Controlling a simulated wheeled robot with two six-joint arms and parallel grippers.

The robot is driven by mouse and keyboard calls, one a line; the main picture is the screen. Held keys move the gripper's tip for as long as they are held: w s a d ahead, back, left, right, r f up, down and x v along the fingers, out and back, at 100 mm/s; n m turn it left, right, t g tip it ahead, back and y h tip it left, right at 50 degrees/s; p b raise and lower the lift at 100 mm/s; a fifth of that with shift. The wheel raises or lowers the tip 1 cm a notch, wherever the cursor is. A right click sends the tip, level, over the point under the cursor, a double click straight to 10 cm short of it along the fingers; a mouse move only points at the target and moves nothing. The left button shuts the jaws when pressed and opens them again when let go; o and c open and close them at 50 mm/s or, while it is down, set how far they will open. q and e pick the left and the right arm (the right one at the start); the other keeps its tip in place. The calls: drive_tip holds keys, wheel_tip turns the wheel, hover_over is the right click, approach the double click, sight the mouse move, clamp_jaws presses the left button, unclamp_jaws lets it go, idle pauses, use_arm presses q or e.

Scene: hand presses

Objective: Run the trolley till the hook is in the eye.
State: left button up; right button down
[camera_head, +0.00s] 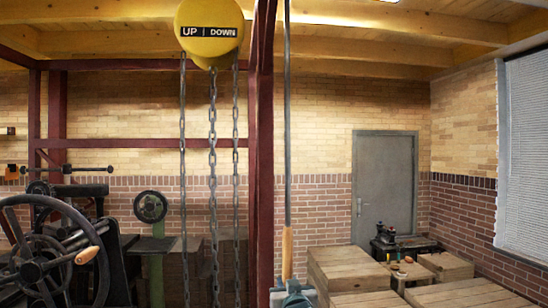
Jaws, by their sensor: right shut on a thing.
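A round yellow hoist body (209,30), marked UP and DOWN, hangs at the top centre-left. A thick middle chain (213,150) drops from it, with a thinner chain (182,150) on the left and another (235,150) on the right. I see no hook, eye or trolley. A long grey rod (288,130) with a wooden handle (287,252) stands upright to the right of the chains. My right gripper (288,287) is at the bottom edge, shut on the lower end of the handle; its lower part is cut off. My left gripper is not in view.
A dark red steel post (264,180) stands between the chains and the rod. A machine with a large spoked handwheel (45,255) is at the lower left. Wooden crates (360,268) fill the lower right, before a grey door (384,185).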

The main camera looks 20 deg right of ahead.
drive_tip(key=shift+w+a+f, duration=0.1)
drive_tip(key=shift+w+a, duration=0.15)
drive_tip(key=shift+a, duration=0.8)
drive_tip(key=shift+w+a, duration=0.25)
drive_tip(key=shift+a, duration=0.9)
drive_tip(key=shift+w+a, duration=0.2)
drive_tip(key=shift+a, duration=0.6)
drive_tip(key=shift+w+a, duration=0.15)
drive_tip(key=shift+a, duration=0.6)
drive_tip(key=c, duration=0.9)
unclamp_jaws()
drive_tip(key=shift+d, duration=0.15)
